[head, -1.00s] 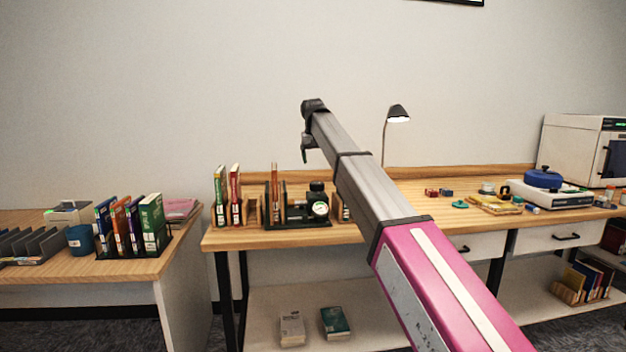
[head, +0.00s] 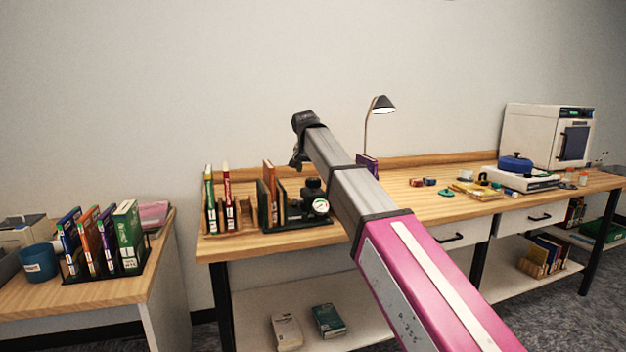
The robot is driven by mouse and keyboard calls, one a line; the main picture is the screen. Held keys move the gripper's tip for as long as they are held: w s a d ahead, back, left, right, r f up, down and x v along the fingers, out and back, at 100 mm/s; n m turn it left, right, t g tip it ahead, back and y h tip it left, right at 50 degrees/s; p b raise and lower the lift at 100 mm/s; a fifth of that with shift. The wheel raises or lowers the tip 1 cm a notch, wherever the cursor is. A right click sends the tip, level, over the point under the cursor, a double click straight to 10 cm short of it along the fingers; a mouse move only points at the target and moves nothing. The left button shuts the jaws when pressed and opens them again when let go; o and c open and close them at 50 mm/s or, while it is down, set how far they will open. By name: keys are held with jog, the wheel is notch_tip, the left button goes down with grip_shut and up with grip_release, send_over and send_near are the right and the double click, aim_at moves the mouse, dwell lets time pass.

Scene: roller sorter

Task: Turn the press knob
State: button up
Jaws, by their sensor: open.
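The press (head: 297,224) is a small dark device on the long wooden bench, left of the bench's middle. It has a round white dial (head: 320,206) on its front and a dark round knob (head: 313,184) at its top. Upright books or boards (head: 269,190) stand at its left side. My gripper (head: 297,164) hangs from the end of my raised pink and grey arm, small and dark in the picture. It appears above and slightly left of the knob, apart from it. Its jaws are open and appear empty, though the fingers are hard to make out.
A wooden rack with books (head: 220,205) stands left of the press. A desk lamp (head: 380,104) and a purple book (head: 367,166) are behind my arm. A lower desk (head: 120,283) stands left.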

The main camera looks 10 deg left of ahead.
aim_at(313, 179)
jog(key=shift+x, duration=2.4)
jog(key=shift+s, duration=0.1)
jog(key=c, duration=0.9)
